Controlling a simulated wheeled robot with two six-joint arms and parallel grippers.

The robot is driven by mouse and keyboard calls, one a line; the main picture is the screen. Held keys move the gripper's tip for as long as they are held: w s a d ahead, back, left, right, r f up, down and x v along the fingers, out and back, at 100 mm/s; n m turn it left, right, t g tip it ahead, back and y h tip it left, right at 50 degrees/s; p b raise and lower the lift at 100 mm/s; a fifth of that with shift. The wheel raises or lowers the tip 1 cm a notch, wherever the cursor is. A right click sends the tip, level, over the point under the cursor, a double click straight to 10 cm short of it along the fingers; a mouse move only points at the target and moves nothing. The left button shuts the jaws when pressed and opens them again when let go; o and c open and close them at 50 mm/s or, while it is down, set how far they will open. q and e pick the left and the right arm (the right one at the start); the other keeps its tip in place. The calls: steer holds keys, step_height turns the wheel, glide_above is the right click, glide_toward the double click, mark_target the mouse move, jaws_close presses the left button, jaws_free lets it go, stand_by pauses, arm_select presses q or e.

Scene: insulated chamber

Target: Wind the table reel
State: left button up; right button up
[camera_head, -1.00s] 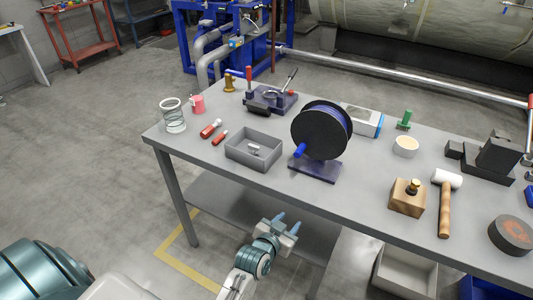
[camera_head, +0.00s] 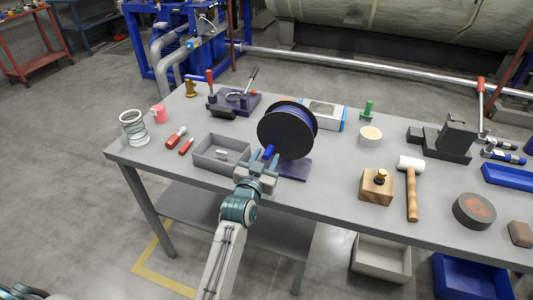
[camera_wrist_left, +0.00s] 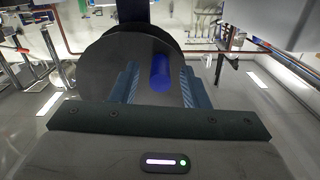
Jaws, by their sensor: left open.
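The table reel (camera_head: 284,133) is a black disc-sided spool with blue winding, upright on a dark base plate (camera_head: 294,171) on the grey table. Its blue crank handle (camera_head: 268,152) sticks out from the near face toward me. My left gripper (camera_head: 263,160) is open at the handle, in front of the reel. In the left wrist view the handle (camera_wrist_left: 160,72) shows between the two open fingers (camera_wrist_left: 158,88), with the dark disc (camera_wrist_left: 112,62) behind. I cannot tell whether a finger touches the handle. My right gripper is not in view.
A grey open tray (camera_head: 205,159) stands just left of my left gripper. A wooden block (camera_head: 375,188) and mallet (camera_head: 411,187) lie to the right. The table front between tray and block is mostly clear.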

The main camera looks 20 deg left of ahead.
arm_select(q)
steer(key=shift+w, duration=0.6)
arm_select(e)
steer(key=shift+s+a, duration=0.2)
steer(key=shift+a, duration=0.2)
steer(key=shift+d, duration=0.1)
arm_select(q)
jaws_close()
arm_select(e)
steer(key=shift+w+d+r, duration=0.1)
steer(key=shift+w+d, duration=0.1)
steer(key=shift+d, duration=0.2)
